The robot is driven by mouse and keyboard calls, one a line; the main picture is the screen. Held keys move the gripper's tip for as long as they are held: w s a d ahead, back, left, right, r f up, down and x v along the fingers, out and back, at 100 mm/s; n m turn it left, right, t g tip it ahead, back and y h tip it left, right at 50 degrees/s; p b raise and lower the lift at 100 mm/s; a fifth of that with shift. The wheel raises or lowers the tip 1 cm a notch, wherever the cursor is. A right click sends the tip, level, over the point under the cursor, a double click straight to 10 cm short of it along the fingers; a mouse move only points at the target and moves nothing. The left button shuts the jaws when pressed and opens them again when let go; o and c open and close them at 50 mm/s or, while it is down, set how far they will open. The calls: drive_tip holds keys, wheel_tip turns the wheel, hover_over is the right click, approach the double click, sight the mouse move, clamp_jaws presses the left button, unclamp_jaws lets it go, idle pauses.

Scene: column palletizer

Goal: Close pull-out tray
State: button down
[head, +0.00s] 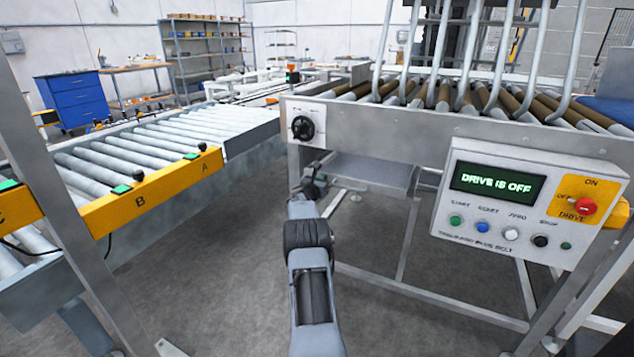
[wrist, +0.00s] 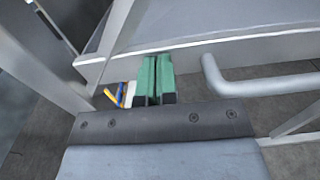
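The pull-out tray (head: 368,171) is a grey metal tray under the roller table, and it sticks out below the table's frame. In the wrist view its pale front edge (wrist: 215,46) runs across the top. A light grey bar handle (wrist: 262,83) stands out from this front at the right. My gripper (wrist: 157,75) has green fingers side by side with only a thin gap, shut and with nothing seen between them. The fingertips are by the tray front, left of the handle; I cannot tell if they touch it. In the head view my gripper (head: 314,178) is small and dark at the tray's left end.
A control panel (head: 517,203) reading "DRIVE IS OFF" stands at right, with a red knob (head: 585,206). Steel legs and crossbars (head: 390,295) are below. A roller conveyor (head: 150,150) is at left. Floor between is clear.

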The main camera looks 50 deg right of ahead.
drive_tip(key=shift+w+r, duration=0.1)
drive_tip(key=shift+r, duration=0.5)
drive_tip(key=shift+f, duration=0.1)
drive_tip(key=f+b+v, duration=0.1)
drive_tip(key=v, duration=1.3)
drive_tip(key=s+a+r+m+g+y+p, duration=0.1)
drive_tip(key=s+a+r+m+y+p, duration=0.15)
drive_tip(key=a+r+m+p, duration=0.4)
drive_tip(key=s+a+r+m+g+y+p, duration=0.2)
drive_tip(key=s+a+r+m+p, duration=0.2)
drive_tip(key=a+r+p, duration=0.6)
drive_tip(key=s+a+r+m+t+y+p, duration=0.1)
drive_tip(key=s+a+r+m+y+p, duration=0.2)
drive_tip(key=a, duration=0.7)
drive_tip(key=s+a+r+m+y+p, duration=0.3)
drive_tip(key=s+a+r+y+p, duration=0.2)
drive_tip(key=a, duration=0.4)
drive_tip(key=s+a+r+m+t+y+p, duration=0.1)
drive_tip(key=s+a+r+m+y+p, duration=0.2)
drive_tip(key=a, duration=0.7)
wheel_tip(320, 180, up, 4)
drive_tip(key=s+y+p, duration=0.2)
drive_tip(key=shift+s+a+m+t, duration=0.3)
drive_tip(key=shift+a+m, duration=0.05)
